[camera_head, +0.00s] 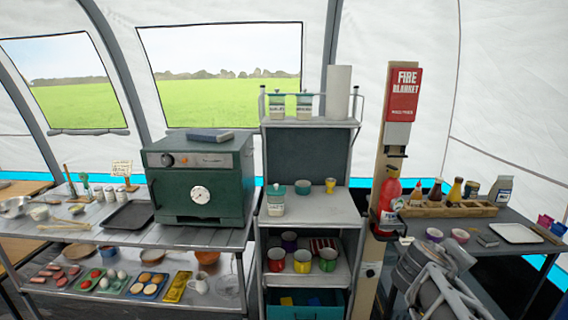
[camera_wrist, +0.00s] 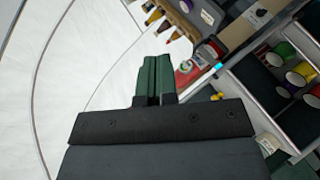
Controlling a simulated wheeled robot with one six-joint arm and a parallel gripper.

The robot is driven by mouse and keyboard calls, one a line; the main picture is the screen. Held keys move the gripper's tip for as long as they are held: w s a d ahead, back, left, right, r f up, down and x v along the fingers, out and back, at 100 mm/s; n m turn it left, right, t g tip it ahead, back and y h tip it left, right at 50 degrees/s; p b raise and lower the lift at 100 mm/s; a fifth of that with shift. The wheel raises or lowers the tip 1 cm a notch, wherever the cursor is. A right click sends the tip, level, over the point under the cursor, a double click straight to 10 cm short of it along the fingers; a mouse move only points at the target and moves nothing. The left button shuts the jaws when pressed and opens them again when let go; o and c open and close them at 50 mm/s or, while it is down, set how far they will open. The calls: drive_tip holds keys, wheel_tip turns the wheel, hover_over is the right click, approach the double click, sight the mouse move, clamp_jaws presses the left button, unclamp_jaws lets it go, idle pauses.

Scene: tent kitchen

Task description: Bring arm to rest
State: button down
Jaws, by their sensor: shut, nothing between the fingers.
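My gripper (camera_wrist: 155,78) shows in the wrist view with its two green fingers together and nothing between them. In that view it points toward the tent wall, beside the red fire extinguisher and the bottles. In the head view my folded grey arm (camera_head: 430,280) is at the lower right, in front of the right-hand table. My fingers cannot be made out in the head view.
A post with a fire blanket box (camera_head: 404,95) and a red extinguisher (camera_head: 389,205) stands left of my arm. The right table holds a wooden bottle rack (camera_head: 448,210) and a white tray (camera_head: 515,233). A shelf unit (camera_head: 310,208) with mugs and a green oven (camera_head: 200,180) stand further left.

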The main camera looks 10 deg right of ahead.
drive_tip(key=s+a+f+y+p, duration=0.1)
drive_tip(key=a+f+y, duration=0.1)
drive_tip(key=a, duration=0.5)
drive_tip(key=s+a+f+g+y+p, duration=0.1)
drive_tip(key=a+f+y+p, duration=0.1)
drive_tip(key=a+y, duration=0.3)
drive_tip(key=s+a+f+m+g+y+p, duration=0.1)
drive_tip(key=a+f+y, duration=0.2)
drive_tip(key=a, duration=0.7)
drive_tip(key=shift+f+y, duration=0.25)
drive_tip(key=shift+y, duration=0.45)
